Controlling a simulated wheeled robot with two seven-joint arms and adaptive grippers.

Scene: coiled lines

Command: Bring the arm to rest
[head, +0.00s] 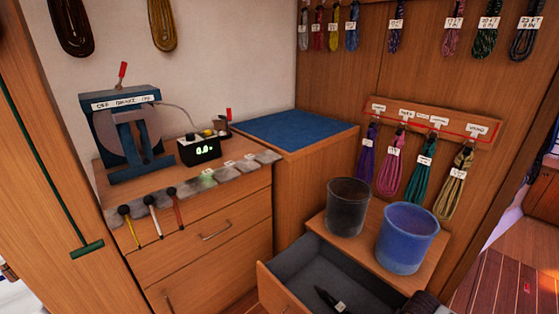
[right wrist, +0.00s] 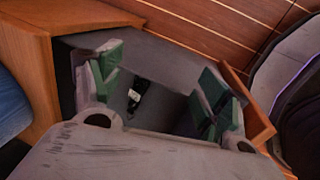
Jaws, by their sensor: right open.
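My right gripper (right wrist: 158,92) shows in the right wrist view, its two green-padded fingers wide apart with nothing between them. Beyond the fingers is the open grey-lined drawer (head: 290,252). A small black item with a white label (right wrist: 135,98) lies in that drawer, apart from the fingers. It also shows in the head view (head: 330,300). My left gripper is in neither view. I cannot make out the right gripper in the head view; a dark shape at the lower right edge there is unclear.
A dark bucket (head: 347,207) and a blue bucket (head: 407,238) stand on the ledge behind the drawer. Labelled coiled lines (head: 391,167) hang from a rack on the wall. A blue press-like device (head: 127,130) and a lit display box (head: 200,149) stand on the left cabinet.

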